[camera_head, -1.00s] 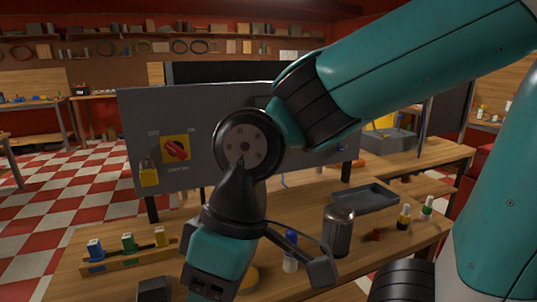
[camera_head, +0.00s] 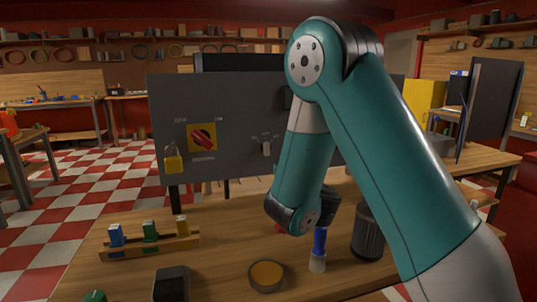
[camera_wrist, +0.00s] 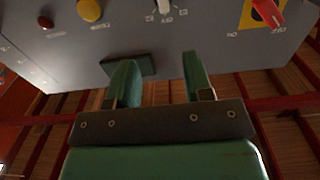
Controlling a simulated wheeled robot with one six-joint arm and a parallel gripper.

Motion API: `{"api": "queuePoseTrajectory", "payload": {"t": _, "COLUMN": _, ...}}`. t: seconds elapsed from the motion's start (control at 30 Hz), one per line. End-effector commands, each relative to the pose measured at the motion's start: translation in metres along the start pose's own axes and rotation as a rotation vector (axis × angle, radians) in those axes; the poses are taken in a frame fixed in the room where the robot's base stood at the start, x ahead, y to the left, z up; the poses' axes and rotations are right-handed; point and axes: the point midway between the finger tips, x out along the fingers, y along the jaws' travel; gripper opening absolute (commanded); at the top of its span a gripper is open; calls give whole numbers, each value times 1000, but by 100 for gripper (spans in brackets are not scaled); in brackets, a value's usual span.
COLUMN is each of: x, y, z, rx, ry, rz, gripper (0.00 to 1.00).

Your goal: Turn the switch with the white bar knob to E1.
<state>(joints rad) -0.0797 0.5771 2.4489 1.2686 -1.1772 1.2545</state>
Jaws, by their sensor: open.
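The switch with the white bar knob (camera_head: 266,148) sits on the grey panel (camera_head: 232,98), just left of my arm. Its bar looks about upright in the head view; the small labels around it are too blurred to read. The knob also shows at the top edge of the wrist view (camera_wrist: 164,6), partly cut off. My gripper (camera_wrist: 160,75) is open and empty in the wrist view, its two green fingers apart and pointing towards the panel. It does not touch the knob.
A red rotary switch (camera_head: 202,137) on a yellow plate and a yellow padlock (camera_head: 173,160) are left of the knob. The wrist view shows a yellow button (camera_wrist: 90,10) and a red button (camera_wrist: 45,22).

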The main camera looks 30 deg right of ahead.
Motion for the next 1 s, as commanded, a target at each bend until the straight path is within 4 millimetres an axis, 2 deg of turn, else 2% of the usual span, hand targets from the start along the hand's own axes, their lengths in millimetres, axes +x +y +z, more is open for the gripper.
{"api": "queuePoseTrajectory", "payload": {"t": 0.17, "x": 12, "y": -2, "z": -5, "rx": -7, "ry": 6, "rz": -16, "gripper": 47}}
{"api": "queuePoseTrajectory", "payload": {"t": 0.5, "x": 56, "y": -2, "z": -9, "rx": -7, "ry": 5, "rz": -14, "gripper": 47}}
{"api": "queuePoseTrajectory", "payload": {"t": 1.0, "x": 110, "y": -3, "z": -9, "rx": -5, "ry": 5, "rz": -13, "gripper": 47}}
